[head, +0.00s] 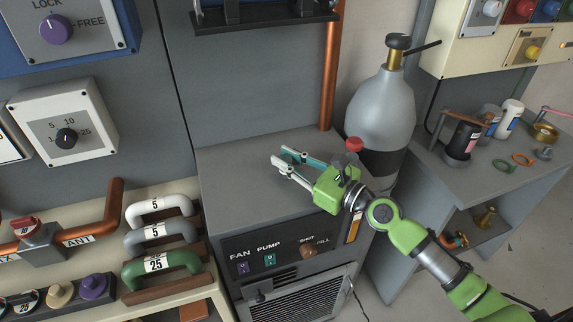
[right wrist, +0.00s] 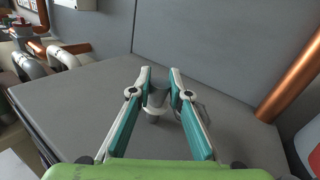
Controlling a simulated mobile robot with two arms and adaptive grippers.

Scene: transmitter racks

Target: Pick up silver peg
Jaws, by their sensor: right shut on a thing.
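My right gripper (head: 281,157) reaches in from the right over the grey cabinet top (head: 235,165). In the right wrist view the silver peg (right wrist: 156,104), a short grey cylinder with a wider collar, sits between the fingers of this gripper (right wrist: 160,84), near their tips. The gripper is shut on it. The peg's lower end points down toward the cabinet top. I cannot tell whether it touches the surface. In the head view the peg cannot be made out clearly between the fingers. My left gripper is not in view.
A copper pipe (head: 333,75) rises at the cabinet's back edge. A grey gas cylinder (head: 380,110) stands right of the gripper. Switches (head: 270,258) line the cabinet front, and handles (head: 160,210) stand at left. The cabinet top around the gripper is mostly bare.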

